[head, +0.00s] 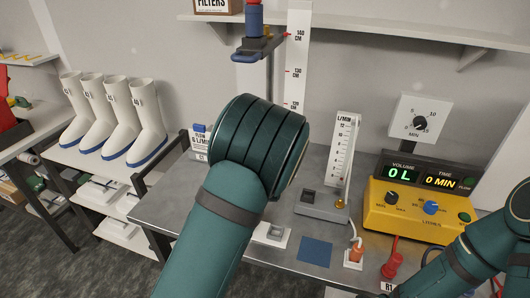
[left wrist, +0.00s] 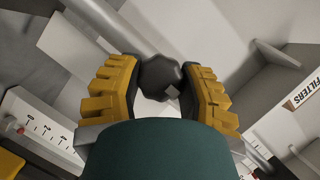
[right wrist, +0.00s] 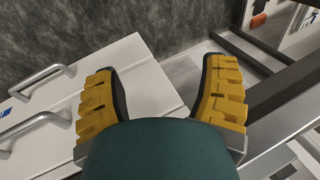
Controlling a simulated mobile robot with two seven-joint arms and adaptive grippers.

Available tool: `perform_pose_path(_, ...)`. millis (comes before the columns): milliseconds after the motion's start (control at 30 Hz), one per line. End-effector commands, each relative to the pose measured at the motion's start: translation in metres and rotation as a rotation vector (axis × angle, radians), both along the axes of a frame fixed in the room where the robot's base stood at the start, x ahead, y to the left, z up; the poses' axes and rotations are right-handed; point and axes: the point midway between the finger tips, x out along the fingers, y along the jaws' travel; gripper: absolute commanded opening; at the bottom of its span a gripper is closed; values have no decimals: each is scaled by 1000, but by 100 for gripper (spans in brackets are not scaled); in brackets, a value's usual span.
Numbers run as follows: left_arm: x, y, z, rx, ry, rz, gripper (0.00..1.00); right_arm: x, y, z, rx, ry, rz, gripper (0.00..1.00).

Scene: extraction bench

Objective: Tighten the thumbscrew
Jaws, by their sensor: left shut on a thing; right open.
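The thumbscrew (left wrist: 160,72) is a dark, lobed knob with a small light patch, seen end-on in the left wrist view. My left gripper (left wrist: 165,84) has its yellow-padded fingers on both sides of it and is shut on it. In the head view my left arm covers both the knob and the gripper. A tall stand with a blue bracket (head: 257,47) and a white scale in CM (head: 297,55) rises behind that arm. My right gripper (right wrist: 160,84) is open and empty, above white drawers (right wrist: 95,85) with metal handles.
The grey bench (head: 165,208) holds a flow meter (head: 343,150), a yellow control box (head: 415,208) reading 0 L and 0 MIN, a blue square (head: 315,251) and a red plug (head: 392,264). A dial (head: 420,122) is on the wall. White boots (head: 118,112) stand at the left.

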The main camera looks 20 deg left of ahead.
Motion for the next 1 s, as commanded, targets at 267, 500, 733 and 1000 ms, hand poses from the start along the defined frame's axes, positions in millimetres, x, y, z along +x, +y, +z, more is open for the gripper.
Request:
perform_pose_path(267,0,1,0,25,-2,1,4,0,0,1,0,-1,0,72)
perform_pose_path(500,0,1,0,25,-2,1,4,0,0,1,0,-1,0,72)
perform_pose_path(733,0,1,0,24,-2,0,72,0,0,1,0,-1,0,72)
perform_pose_path(1000,0,0,4,23,-2,1,72,0,0,1,0,-1,0,72)
